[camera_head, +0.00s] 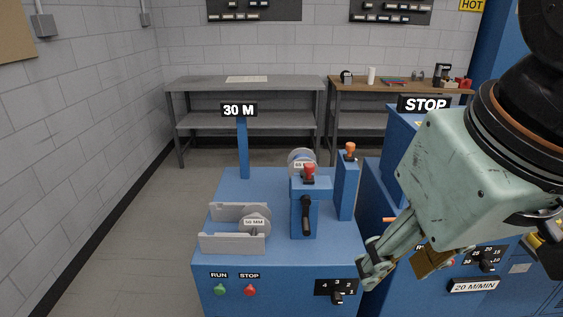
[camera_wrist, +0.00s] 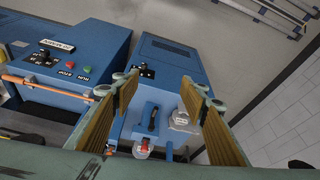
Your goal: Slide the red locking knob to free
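A red knob (camera_head: 309,173) sits on top of a blue block (camera_head: 298,215) with a black lever (camera_head: 306,214) on its front, in the middle of the blue machine. A second, orange-red knob (camera_head: 350,150) tops a taller blue post behind it to the right. In the wrist view, a red knob (camera_wrist: 142,152) and the black lever (camera_wrist: 152,121) show low between my fingers. My gripper (camera_wrist: 165,95) is open and empty, with tan finger pads wide apart. In the head view my gripper (camera_head: 401,268) is right of and nearer than the red knob, clear of it.
The blue machine (camera_head: 220,268) carries a grey bracket with a 50 MM disc (camera_head: 255,223), RUN and STOP buttons and a selector (camera_head: 337,297). A 30 M sign (camera_head: 239,110) stands on a post behind. A second blue cabinet is on the right, beneath my arm. Benches line the back wall.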

